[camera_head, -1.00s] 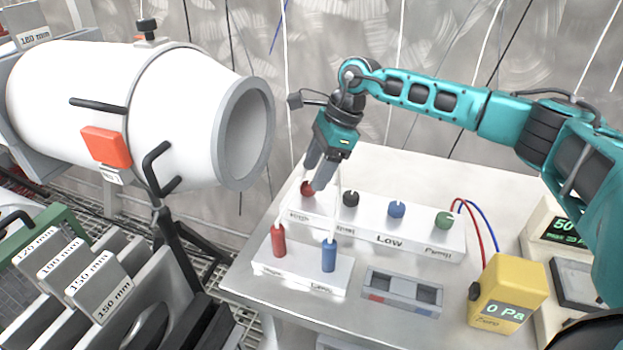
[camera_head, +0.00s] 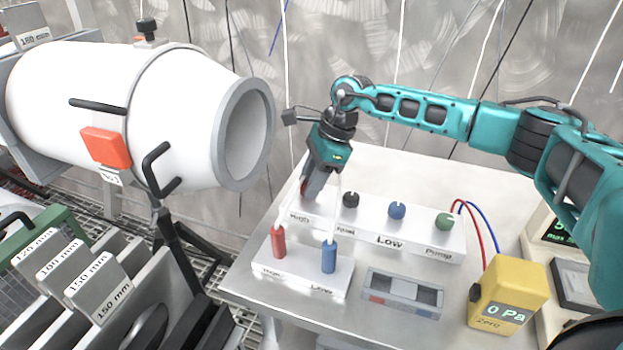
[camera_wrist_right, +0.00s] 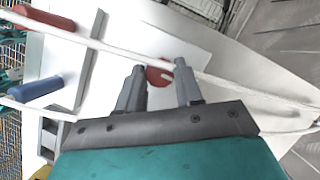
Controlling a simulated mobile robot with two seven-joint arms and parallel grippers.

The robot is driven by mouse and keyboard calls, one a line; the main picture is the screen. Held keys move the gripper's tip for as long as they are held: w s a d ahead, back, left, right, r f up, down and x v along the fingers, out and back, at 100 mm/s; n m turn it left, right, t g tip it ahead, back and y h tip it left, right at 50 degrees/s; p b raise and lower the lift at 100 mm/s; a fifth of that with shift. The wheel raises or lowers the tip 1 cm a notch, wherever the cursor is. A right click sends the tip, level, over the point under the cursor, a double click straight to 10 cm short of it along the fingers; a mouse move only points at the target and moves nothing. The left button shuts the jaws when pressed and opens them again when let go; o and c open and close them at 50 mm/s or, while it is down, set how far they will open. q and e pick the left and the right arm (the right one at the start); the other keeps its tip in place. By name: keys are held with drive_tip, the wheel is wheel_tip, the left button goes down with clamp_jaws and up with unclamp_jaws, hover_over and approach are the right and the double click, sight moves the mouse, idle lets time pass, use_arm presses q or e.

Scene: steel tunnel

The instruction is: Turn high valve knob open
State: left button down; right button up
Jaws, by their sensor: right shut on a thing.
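The high valve knob is the red one (camera_wrist_right: 158,74) at the left end of the white valve block (camera_head: 420,240). In the head view it is mostly hidden behind my right gripper (camera_head: 309,192). My right gripper reaches down onto it from above, and in the right wrist view the gripper's fingers (camera_wrist_right: 160,72) stand on either side of the red knob, shut on it. The word "High" shows on the block's front below it. I cannot read the knob's turn angle. My left gripper is not in view.
Black (camera_head: 351,200), blue (camera_head: 397,210) and green (camera_head: 445,221) knobs stand along the block. A red plug (camera_head: 279,242) and a blue plug (camera_head: 329,256) with white hoses stand in front. A yellow gauge (camera_head: 510,290) reads 0 Pa. A white cylinder (camera_head: 190,110) is at left.

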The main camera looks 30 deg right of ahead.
drive_tip(key=shift+c, duration=1.4)
